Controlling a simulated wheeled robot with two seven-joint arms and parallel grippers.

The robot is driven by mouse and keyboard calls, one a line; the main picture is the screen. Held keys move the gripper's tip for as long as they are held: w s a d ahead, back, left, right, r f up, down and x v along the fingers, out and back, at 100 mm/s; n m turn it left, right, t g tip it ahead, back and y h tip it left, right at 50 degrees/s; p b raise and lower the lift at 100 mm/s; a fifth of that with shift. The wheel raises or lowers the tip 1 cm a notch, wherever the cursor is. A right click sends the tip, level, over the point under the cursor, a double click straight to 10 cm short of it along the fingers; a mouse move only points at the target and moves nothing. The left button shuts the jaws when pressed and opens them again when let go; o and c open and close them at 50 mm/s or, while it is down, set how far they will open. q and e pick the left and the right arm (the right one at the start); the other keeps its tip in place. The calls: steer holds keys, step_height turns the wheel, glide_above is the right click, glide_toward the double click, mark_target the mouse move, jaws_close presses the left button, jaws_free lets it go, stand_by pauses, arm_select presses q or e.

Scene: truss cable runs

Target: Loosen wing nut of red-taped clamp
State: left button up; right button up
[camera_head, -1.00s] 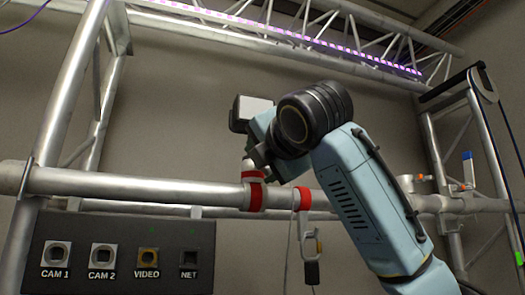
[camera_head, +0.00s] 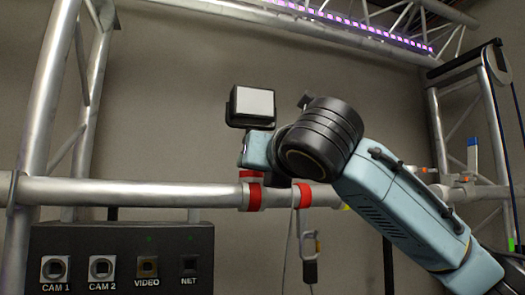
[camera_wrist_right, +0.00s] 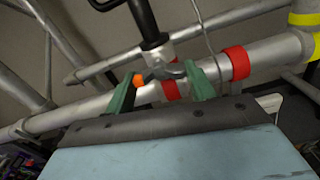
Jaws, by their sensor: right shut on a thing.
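The red-taped clamp (camera_head: 251,176) sits on the horizontal truss tube, with a red band (camera_head: 252,197) around the tube there. In the right wrist view its grey metal body (camera_wrist_right: 160,58) hangs a black fixture stem, and an orange-tipped wing nut (camera_wrist_right: 138,80) shows beside the left finger. My right gripper (camera_wrist_right: 163,84) has its green fingers on either side of this hardware and is shut on the wing nut. The exact contact is partly hidden. In the head view my right wrist covers the fingers. My left gripper is not in view.
A boxy lamp (camera_head: 251,104) stands above the clamp. A second red band (camera_head: 303,195) on the tube (camera_head: 140,191) carries a hanging cable and a carabiner-like hook (camera_head: 310,246). A connector panel (camera_head: 120,258) is at lower left. Orange- and blue-handled fittings (camera_head: 472,155) are at right.

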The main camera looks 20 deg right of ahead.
steer(key=shift+f+n+p, duration=0.15)
steer(key=shift+n+p, duration=0.2)
steer(key=shift+n, duration=0.15)
steer(key=o, duration=1)
steer(key=shift+s, duration=0.15)
steer(key=s+b, duration=0.3)
steer(key=s, duration=1)
steer(key=shift+s+d, duration=0.1)
steer(key=shift+d, duration=0.1)
